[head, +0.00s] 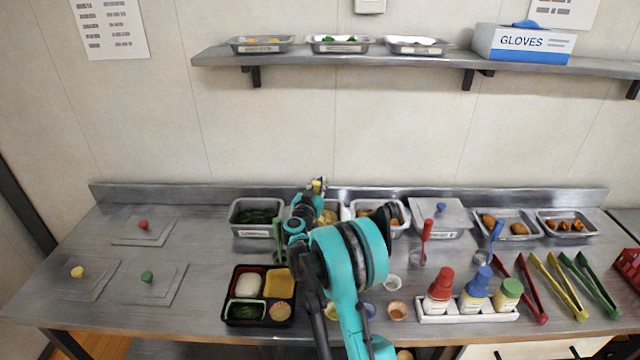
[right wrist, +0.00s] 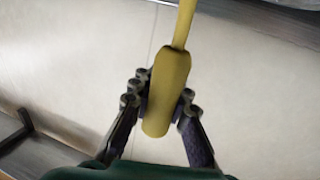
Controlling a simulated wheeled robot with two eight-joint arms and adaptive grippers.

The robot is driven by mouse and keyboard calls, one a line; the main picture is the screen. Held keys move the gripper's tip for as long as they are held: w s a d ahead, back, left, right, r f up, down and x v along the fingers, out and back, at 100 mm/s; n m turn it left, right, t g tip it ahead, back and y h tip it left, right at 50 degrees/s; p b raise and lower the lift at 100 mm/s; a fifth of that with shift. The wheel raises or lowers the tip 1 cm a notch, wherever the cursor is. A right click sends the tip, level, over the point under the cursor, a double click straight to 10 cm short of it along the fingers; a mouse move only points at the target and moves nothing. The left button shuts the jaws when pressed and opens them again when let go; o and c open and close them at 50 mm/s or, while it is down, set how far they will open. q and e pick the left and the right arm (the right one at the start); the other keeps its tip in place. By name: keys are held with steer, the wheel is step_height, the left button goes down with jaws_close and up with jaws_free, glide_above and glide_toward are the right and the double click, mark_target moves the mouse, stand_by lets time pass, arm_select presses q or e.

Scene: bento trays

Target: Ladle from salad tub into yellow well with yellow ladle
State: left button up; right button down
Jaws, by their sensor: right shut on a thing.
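My right gripper (head: 312,190) is raised over the back row of tubs, and its arm covers part of the table. In the right wrist view, its fingers (right wrist: 164,98) are shut around the thick handle of the yellow ladle (right wrist: 170,72). The ladle's thin shaft runs out of the top of that view, and its bowl is not visible. A tub with pale yellowish food (head: 328,203), partly hidden, stands below the gripper; I cannot read which tub is salad. The yellow well (head: 280,283) is at the back right of the black bento tray (head: 226,298). My left gripper is not in view.
A tub of dark green food (head: 255,204) stands left of the gripper. Red (head: 426,237) and blue (head: 494,237) ladles stand to the right. Squeeze bottles (head: 440,290) and coloured tongs (head: 559,285) are at the front right. The table's left side holds several knobbed lids (head: 150,285).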

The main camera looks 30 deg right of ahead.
step_height(320, 180, up, 10)
steer(key=p, duration=0.5)
steer(key=shift+p, duration=0.4)
steer(key=shift+f, duration=0.15)
